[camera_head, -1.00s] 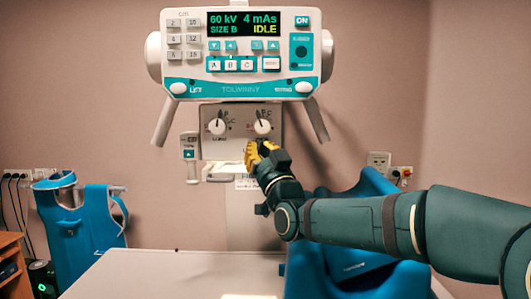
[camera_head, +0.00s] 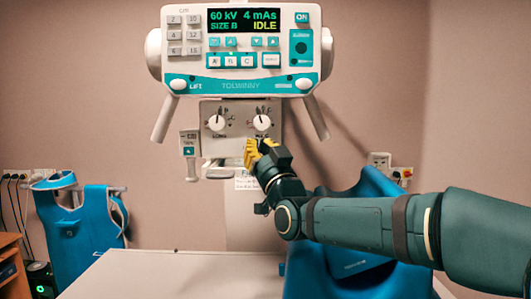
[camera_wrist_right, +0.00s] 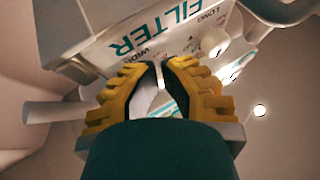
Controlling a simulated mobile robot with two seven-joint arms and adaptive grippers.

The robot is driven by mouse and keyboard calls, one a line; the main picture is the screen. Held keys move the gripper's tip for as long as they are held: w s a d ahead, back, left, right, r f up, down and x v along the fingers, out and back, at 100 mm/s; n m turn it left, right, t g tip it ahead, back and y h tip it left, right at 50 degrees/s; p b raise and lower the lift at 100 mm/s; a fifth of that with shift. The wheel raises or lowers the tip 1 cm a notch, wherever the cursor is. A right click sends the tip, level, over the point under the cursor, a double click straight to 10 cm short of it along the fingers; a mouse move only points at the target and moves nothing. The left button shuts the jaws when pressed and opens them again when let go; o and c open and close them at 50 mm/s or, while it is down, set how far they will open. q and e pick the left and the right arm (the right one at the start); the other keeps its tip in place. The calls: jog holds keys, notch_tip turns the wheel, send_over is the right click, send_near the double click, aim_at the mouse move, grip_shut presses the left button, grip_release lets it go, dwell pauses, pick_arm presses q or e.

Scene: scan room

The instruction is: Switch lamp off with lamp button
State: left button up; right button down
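The white lamp housing (camera_head: 240,140) hangs under the console and has two round knobs, a left knob (camera_head: 217,123) and a right knob (camera_head: 262,123). I cannot make out which small mark on its panel is the lamp button. My right gripper (camera_head: 252,152) has yellow fingers and is just below the right knob, in front of the panel's lower edge. The right wrist view shows its fingertips (camera_wrist_right: 162,72) a narrow gap apart, with nothing seen held, near the "FILTER" lettering (camera_wrist_right: 150,32). Contact with the panel cannot be told. My left gripper is out of view.
The console (camera_head: 240,50) above shows "60 kV 4 mAs IDLE" and has two downward handles. A small hand switch (camera_head: 189,152) hangs left of the housing. A pale table (camera_head: 180,275) lies below. A blue apron (camera_head: 85,225) and a blue chair (camera_head: 345,262) stand at the sides.

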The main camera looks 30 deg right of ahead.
jog(key=s+a+b, duration=0.1)
jog(key=s, duration=0.2)
jog(key=s+a+b, duration=0.1)
jog(key=shift+s+a+b, duration=0.15)
jog(key=shift+a+b, duration=0.15)
dwell(0.4)
dwell(0.7)
